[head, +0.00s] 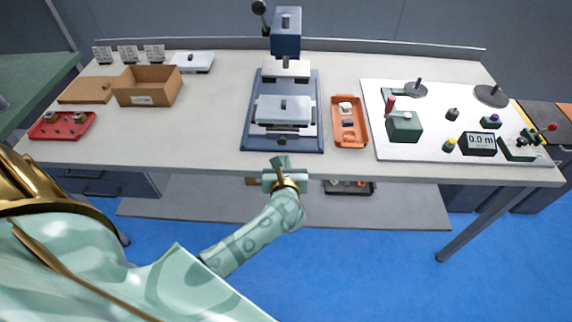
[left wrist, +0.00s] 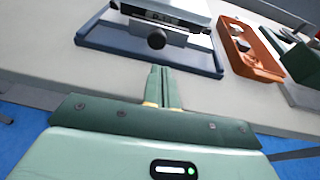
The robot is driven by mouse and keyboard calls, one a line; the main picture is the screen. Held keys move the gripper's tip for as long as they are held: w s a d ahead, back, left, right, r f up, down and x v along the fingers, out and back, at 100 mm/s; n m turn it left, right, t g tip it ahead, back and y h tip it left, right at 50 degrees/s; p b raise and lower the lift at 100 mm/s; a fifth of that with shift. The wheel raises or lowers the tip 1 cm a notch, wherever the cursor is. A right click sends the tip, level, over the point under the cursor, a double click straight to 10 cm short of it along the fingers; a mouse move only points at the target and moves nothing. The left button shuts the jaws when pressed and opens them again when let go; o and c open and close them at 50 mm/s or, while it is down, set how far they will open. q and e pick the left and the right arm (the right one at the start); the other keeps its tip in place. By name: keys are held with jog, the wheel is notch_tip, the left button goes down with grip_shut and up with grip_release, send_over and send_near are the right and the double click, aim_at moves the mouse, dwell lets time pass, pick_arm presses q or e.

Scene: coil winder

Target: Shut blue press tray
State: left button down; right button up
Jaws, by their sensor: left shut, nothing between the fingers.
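The blue press (head: 285,38) stands at the middle of the bench, with a blue base frame (head: 245,134). Its light grey tray (head: 284,110) with a dark knob on top sits out in front of the press column, over the base. In the left wrist view the tray front (left wrist: 172,16) shows a label and a round dark knob (left wrist: 156,38). My left gripper (head: 279,163) is shut and empty, just in front of the bench edge and the base; its fingers (left wrist: 163,72) point at the knob, apart from it. My right gripper is not in view.
An orange tray (head: 336,134) with small parts stands right of the press. A white board (head: 430,155) with a coil winder is farther right. A cardboard box (head: 147,88) and a red tray (head: 61,127) are at left. The bench between red tray and press is clear.

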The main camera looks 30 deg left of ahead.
aim_at(286, 143)
pick_arm(q)
jog(key=shift+w+a, duration=0.65)
jog(key=shift+w, duration=0.25)
jog(key=shift+w+a, duration=0.6)
jog(key=shift+w, duration=0.25)
jog(key=b+x, duration=0.1)
jog(key=x, duration=0.1)
jog(key=r+x, duration=0.1)
jog(key=x, duration=0.1)
jog(key=shift+w+b, duration=0.1)
jog(key=shift+b, duration=0.3)
jog(key=shift+w+a, duration=0.1)
jog(key=shift+w, duration=0.15)
jog(key=shift+r, duration=0.1)
